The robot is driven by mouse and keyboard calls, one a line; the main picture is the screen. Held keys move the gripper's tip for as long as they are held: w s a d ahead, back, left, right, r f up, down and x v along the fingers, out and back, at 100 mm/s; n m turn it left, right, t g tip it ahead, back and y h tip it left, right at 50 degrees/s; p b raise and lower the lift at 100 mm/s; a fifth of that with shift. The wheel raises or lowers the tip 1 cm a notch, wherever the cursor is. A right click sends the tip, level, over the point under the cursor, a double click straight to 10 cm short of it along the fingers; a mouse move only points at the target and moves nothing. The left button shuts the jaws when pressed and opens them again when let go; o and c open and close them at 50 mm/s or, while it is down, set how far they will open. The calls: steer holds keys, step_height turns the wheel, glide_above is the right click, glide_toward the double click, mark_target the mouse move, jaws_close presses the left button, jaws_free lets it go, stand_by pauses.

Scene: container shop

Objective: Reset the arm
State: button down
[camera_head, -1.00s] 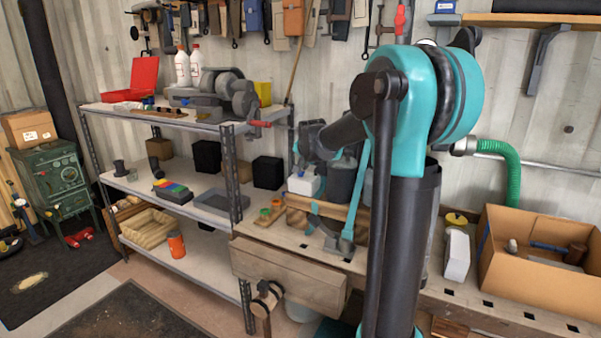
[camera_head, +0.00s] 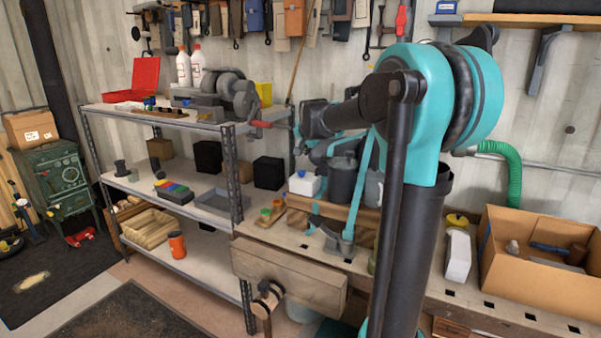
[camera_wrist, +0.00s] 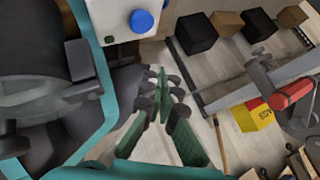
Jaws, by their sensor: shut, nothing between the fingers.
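My gripper (camera_wrist: 162,97) shows in the wrist view with its green-padded fingers together and nothing between them. A white container with a blue cap (camera_wrist: 142,20) is close by at the top of that view. In the head view my teal and black arm rises at right of centre, its black forearm bent over toward the left. I cannot clearly make out the gripper's fingers in the head view.
A workbench (camera_head: 500,318) holds a white container (camera_head: 304,184) and dark canisters (camera_head: 341,180) beside my arm. A cardboard box (camera_head: 530,280) stands at right. Tools hang on the back wall.

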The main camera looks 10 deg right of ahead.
steer(key=s+d+f+n+g, duration=0.1)
steer(key=s+f+n, duration=0.2)
steer(key=s+f, duration=0.5)
steer(key=s+d+f+n+g, duration=0.1)
steer(key=s+f, duration=0.8)
steer(key=s, duration=0.9)
steer(key=s+d+f+n+g, duration=0.1)
steer(key=s+f+n, duration=0.3)
steer(key=s+f, duration=0.5)
steer(key=s+g, duration=0.1)
steer(key=s, duration=0.3)
steer(key=shift+d+f+n+g, duration=0.15)
steer(key=shift+f+n+g, duration=0.15)
steer(key=shift+g, duration=0.1)
